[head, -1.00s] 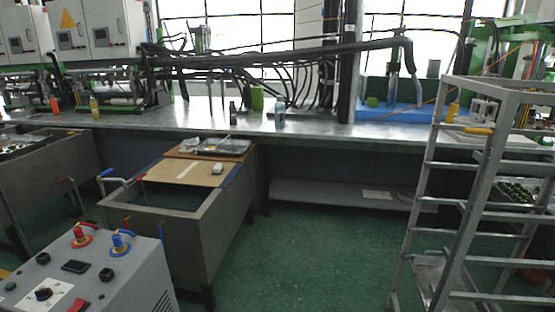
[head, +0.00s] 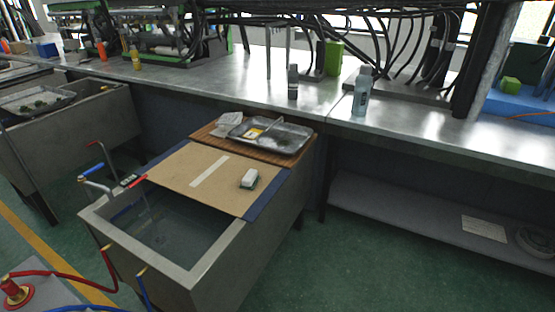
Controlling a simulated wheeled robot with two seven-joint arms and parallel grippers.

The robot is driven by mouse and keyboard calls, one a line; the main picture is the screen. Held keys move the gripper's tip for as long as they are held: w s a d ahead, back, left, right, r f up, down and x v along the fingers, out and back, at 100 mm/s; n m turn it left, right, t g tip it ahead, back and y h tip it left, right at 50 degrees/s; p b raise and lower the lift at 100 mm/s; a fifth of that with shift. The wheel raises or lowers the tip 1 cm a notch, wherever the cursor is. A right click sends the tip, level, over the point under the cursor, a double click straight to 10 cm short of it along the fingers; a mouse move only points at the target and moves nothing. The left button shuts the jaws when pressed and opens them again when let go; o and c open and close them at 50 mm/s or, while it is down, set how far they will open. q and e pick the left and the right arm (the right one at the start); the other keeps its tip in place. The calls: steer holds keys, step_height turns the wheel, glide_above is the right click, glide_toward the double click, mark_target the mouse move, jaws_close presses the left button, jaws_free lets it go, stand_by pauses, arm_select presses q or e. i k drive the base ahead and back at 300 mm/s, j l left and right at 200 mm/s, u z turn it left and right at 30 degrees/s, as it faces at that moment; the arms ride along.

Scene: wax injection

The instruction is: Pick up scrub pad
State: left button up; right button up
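A small block with a white top and a dark green underside, which looks like the scrub pad (head: 249,178), lies on a brown board (head: 205,178). The board covers the back part of a grey sink (head: 190,268), and the pad is near the board's right edge. Neither of my grippers shows in the head view.
A metal tray (head: 290,139) sits on a wooden board behind the brown one. The sink's front is open, with taps (head: 97,184) at its left. Bottles (head: 361,92) and a green block (head: 333,58) stand on the metal counter (head: 330,100). Green floor is free at right.

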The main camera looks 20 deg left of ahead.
mark_target(250, 180)
steer(key=i+u, duration=0.1)
steer(key=i, duration=0.55)
steer(key=i+l, duration=0.2)
steer(key=i, duration=0.45)
steer(key=j+u, duration=0.05)
